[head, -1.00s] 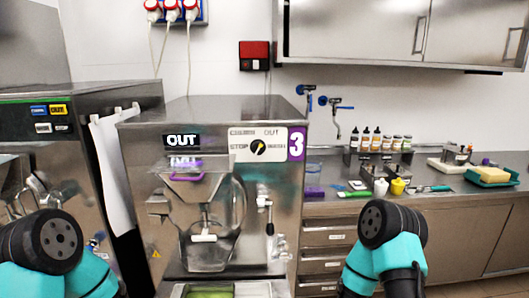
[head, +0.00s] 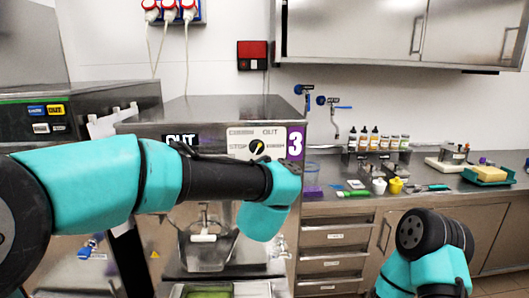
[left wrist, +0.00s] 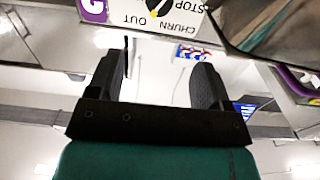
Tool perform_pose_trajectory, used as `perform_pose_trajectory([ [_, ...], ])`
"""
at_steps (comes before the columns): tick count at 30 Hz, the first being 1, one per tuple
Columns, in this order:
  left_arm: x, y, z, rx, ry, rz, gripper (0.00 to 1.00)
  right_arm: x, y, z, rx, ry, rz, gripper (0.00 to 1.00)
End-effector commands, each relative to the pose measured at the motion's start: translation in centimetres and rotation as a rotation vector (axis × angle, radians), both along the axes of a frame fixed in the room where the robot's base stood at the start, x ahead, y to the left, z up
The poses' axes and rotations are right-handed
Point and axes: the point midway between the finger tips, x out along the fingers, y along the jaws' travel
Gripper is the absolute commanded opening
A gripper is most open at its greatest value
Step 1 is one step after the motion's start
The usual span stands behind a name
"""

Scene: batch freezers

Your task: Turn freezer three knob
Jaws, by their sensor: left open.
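Freezer three (head: 200,112) is the steel machine in the middle of the head view, marked with a purple 3. Its knob (head: 257,147) is black and yellow, on the white panel between the STOP, CHURN and OUT labels. My left arm reaches across the machine's front, its wrist just below and right of the panel; the fingers are hidden there. In the left wrist view, my left gripper (left wrist: 163,65) is open and empty. The knob (left wrist: 160,7) shows upside down at the top edge, beyond the fingers and apart from them. My right gripper is out of view.
Another freezer (head: 85,95) stands at the left. A steel counter (head: 430,190) at the right holds bottles, cups and a yellow sponge in a green tray (head: 490,176). My right arm is bent in front of the drawers.

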Motion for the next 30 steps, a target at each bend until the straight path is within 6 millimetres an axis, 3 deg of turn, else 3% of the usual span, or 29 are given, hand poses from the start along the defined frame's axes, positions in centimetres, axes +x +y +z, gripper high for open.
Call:
perform_pose_trajectory([
  [11, 0.0, 0.0, 0.2, -0.001, -0.002, 0.002, 0.73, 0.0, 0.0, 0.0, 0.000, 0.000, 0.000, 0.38],
  [16, 1.0, 0.0, 0.2, -0.001, -0.002, 0.003, 0.73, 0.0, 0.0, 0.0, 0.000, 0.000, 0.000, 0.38],
  [30, 8.3, 0.2, 0.1, -0.002, -0.002, 0.003, 0.73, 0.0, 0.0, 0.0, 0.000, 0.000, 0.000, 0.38],
])
